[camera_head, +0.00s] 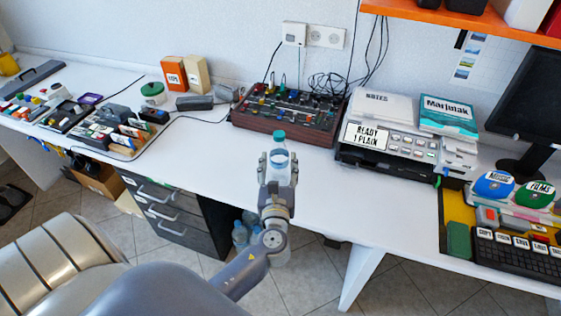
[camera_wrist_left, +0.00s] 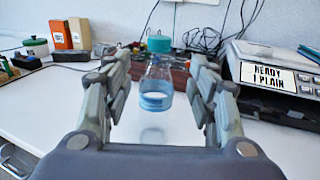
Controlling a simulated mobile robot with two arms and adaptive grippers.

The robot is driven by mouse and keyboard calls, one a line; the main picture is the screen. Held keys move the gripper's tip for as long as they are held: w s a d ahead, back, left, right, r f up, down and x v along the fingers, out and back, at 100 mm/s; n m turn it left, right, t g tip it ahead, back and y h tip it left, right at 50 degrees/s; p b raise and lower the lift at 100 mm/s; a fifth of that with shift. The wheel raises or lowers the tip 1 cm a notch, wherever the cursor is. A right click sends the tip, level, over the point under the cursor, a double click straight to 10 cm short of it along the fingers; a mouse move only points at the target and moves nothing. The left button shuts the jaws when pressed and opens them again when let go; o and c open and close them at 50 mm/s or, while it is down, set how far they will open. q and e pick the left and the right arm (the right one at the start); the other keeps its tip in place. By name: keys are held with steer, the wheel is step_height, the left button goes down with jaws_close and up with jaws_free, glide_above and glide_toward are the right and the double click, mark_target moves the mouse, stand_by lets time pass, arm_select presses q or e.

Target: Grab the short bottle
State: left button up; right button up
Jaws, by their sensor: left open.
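A short clear bottle (camera_head: 279,158) with a teal cap and bluish liquid stands upright on the white desk, near its front edge. In the left wrist view the bottle (camera_wrist_left: 156,88) shows between the two fingers, with bare desk and its reflection below it. My left gripper (camera_head: 278,165) is open around or just in front of the bottle; I cannot tell whether a finger touches it. It also shows in the left wrist view (camera_wrist_left: 163,85), fingers apart on both sides. The lower part of the bottle is hidden in the head view. My right gripper is not in view.
A mixer with knobs (camera_head: 288,110) stands behind the bottle. Small boxes and trays (camera_head: 118,130) are at the left. The white desk (camera_head: 215,150) is clear left of the gripper. Drawers (camera_head: 175,215) are below.

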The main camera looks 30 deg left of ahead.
mark_target(279, 143)
arm_select(q)
steer(key=x, duration=0.5)
steer(key=shift+p, duration=0.3)
steer(key=p+x, duration=0.1)
steer(key=x, duration=0.3)
steer(key=shift+w+a, duration=0.2)
steer(key=shift+w, duration=0.1)
steer(key=shift+w+a, duration=0.25)
steer(key=shift+w, duration=0.1)
steer(key=c, duration=0.9)
